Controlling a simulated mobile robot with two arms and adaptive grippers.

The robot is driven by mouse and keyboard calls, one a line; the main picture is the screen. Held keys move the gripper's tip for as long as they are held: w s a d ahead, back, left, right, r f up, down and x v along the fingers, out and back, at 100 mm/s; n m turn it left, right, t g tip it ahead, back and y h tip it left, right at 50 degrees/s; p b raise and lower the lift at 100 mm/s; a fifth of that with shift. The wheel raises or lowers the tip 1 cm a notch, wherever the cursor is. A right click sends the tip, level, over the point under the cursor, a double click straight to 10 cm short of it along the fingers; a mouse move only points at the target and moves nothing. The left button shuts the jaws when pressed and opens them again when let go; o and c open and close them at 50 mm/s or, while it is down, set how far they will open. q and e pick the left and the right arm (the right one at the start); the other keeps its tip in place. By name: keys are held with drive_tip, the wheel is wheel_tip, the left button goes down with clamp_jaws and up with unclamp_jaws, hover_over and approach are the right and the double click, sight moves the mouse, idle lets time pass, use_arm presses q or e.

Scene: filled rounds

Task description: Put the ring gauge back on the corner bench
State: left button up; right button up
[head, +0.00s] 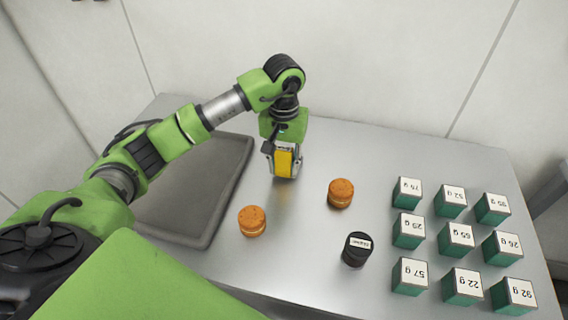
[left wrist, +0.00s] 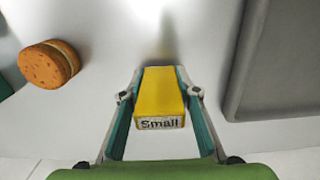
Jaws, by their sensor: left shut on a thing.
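My left gripper (head: 285,170) is shut on a yellow block with a white face, above the back middle of the grey metal bench (head: 330,155). In the left wrist view the yellow block (left wrist: 160,92) sits between both fingers of the gripper (left wrist: 160,105), and its white end reads "Small". I cannot tell if its lower end touches the bench. No thing in view is plainly marked as a ring gauge. A black cylinder (head: 356,252) with a white label stands at the front middle; its label is too small to read surely. My right gripper is not in view.
Two orange round pieces (head: 252,221) (head: 340,193) stand on the bench in front of the gripper. A dark grey tray (head: 225,190) lies at left, its visible part empty. Several green boxes (head: 408,231) with gram labels stand in rows at right. Walls bound the back.

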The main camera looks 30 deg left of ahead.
use_arm(q)
drive_tip(key=shift+f, duration=0.5)
drive_tip(key=shift+f, duration=0.1)
drive_tip(key=shift+f, duration=0.15)
drive_tip(key=o, duration=1.2)
drive_tip(key=shift+o, duration=0.2)
